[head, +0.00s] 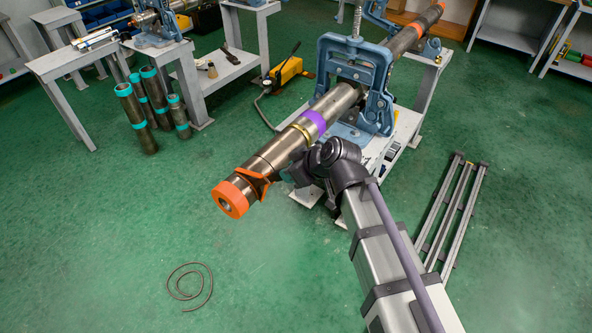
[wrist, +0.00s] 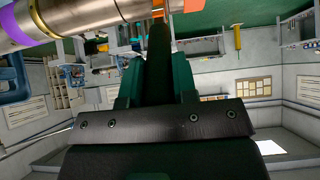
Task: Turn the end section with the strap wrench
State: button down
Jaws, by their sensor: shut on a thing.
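A long steel pipe (head: 335,103) runs through a blue pipe vise (head: 355,75). Its end section (head: 262,163) juts toward the lower left and ends in an orange collar (head: 230,198). The orange strap wrench (head: 256,184) sits at the end section just behind that collar. My gripper (head: 286,177) is beside the pipe, on its right, partly hidden by my own wrist. In the wrist view, my gripper (wrist: 158,72) has green fingers shut on the dark wrench handle (wrist: 158,42), which reaches up to the pipe (wrist: 75,15). How the strap wraps the far side is hidden.
A purple band (head: 314,122) and a brass-coloured ring (head: 302,133) mark the pipe nearer the vise. A yellow pump (head: 285,73) stands left of the vise. A coiled cable (head: 188,285) and metal rails (head: 452,215) lie on the floor.

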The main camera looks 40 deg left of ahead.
jog(key=shift+a+r+p, duration=0.35)
jog(key=shift+a+p, duration=0.05)
jog(key=shift+s+a+r+h+p, duration=0.1)
jog(key=shift+a+r+h+p, duration=0.8)
jog(key=shift+a+r+p, duration=0.7)
jog(key=shift+a+f+p, duration=0.1)
jog(key=shift+f+p, duration=0.2)
jog(key=shift+p, duration=0.25)
jog(key=a+p, duration=0.1)
jog(key=a+r+h+p, duration=0.2)
jog(key=a, duration=0.1)
jog(key=shift+s, duration=0.15)
jog(key=shift+r, duration=0.1)
